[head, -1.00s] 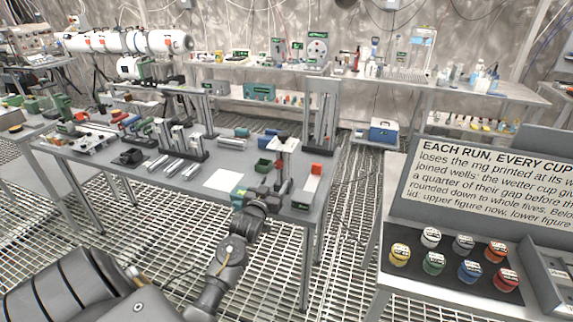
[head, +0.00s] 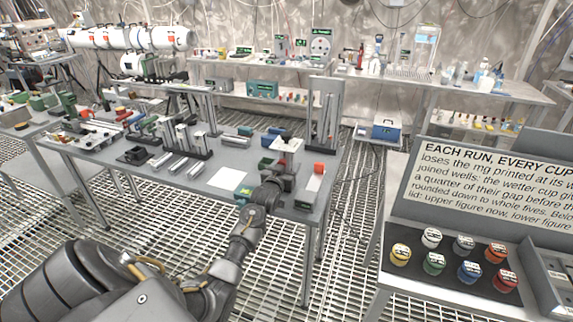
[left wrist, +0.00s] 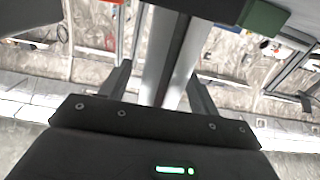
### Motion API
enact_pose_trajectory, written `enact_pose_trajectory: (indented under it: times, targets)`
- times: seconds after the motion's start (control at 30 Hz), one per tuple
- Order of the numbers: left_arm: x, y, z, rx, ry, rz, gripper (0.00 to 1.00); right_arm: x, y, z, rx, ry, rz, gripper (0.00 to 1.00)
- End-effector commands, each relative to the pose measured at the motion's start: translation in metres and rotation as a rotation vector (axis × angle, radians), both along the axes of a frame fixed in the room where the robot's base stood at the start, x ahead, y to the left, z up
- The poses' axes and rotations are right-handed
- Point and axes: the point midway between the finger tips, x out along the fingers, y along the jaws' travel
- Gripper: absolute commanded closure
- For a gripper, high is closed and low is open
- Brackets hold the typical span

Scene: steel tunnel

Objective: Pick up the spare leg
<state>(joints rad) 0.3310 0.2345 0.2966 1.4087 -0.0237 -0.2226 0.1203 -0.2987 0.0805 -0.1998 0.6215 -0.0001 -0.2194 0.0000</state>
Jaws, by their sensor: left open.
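My left gripper (head: 279,172) reaches over the bench's right part, at a small stand with a pale top (head: 287,145). In the left wrist view its two dark fingers (left wrist: 160,88) are open, one on each side of a silver metal post (left wrist: 162,50). The post runs between them, and I cannot tell whether either finger touches it. I cannot tell for certain that this post is the spare leg. Several silver profiles (head: 172,163) lie on the bench, and others stand upright in a dark rack (head: 185,136). The hand hides part of the stand. My right gripper is out of view.
A sign board (head: 495,185) and coloured cups (head: 470,271) stand on the right table.

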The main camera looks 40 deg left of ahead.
Motion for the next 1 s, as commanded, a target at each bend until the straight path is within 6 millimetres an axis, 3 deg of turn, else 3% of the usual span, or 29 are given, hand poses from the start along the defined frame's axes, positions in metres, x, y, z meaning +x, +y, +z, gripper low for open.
enact_pose_trajectory:
  times: [0.23, 0.7, 1.0]
  targets:
    - [0.0014, 0.0007, -0.0004, 0.000, 0.000, 0.000, 0.38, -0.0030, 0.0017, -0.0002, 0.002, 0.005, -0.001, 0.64]
    - [0.0010, 0.0007, -0.0003, 0.000, 0.000, 0.001, 1.00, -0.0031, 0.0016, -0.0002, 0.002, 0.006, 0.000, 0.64]
    - [0.0013, 0.0010, 0.0027, 0.002, -0.005, 0.001, 1.00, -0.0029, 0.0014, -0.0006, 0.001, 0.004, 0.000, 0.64]
